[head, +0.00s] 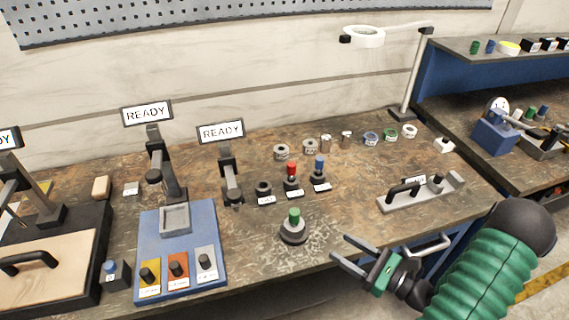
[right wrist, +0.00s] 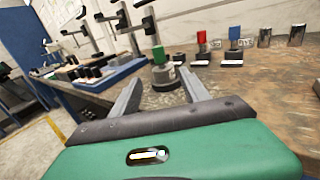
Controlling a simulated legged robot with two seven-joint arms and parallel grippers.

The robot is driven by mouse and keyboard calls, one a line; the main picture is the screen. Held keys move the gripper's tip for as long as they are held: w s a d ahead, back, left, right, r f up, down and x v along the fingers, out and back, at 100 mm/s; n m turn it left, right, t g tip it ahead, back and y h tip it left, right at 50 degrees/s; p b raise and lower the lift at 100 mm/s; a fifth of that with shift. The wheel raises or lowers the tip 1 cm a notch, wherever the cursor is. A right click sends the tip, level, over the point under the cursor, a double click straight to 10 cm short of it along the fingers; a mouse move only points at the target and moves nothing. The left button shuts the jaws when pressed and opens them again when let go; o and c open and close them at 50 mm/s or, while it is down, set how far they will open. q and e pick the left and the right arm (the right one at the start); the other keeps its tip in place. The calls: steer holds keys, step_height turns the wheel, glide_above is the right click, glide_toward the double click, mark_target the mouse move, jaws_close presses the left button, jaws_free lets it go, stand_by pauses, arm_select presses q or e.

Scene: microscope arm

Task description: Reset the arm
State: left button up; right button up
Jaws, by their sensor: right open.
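My right gripper (head: 341,249) is open and empty over the bench's front edge, right of a green-topped post (head: 293,227) on a round dark base. In the right wrist view the same green-topped post (right wrist: 160,70) shows beyond and between the open fingers, apart from them. A dark jointed arm (head: 230,176) stands under a READY sign (head: 221,131). Another dark arm (head: 154,175) rises from a blue base (head: 152,228) under its own READY sign (head: 147,113). Which arm the task means I cannot tell. My left gripper is not in view.
A red-topped post (head: 291,172) and a blue-topped post (head: 319,168) stand behind the green one. A grey fixture with a black handle (head: 403,190) lies to the right. Several rings and rolls line the back. A ring lamp (head: 362,37) overhangs the bench.

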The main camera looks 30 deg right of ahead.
steer(key=a+n+g+y+p, duration=0.1)
steer(key=a+n+g+y, duration=0.5)
steer(key=a, duration=0.5)
steer(key=s+a+f+n+g+h+p, duration=0.25)
steer(key=s+a+n+g+h, duration=0.45)
steer(key=n+g, duration=0.7)
steer(key=w+r+n+t+h, duration=0.5)
steer(key=w+n, duration=0.2)
steer(key=n, duration=0.5)
steer(key=shift+t+p, duration=0.3)
steer(key=shift+t, duration=0.1)
steer(key=shift+d, duration=0.3)
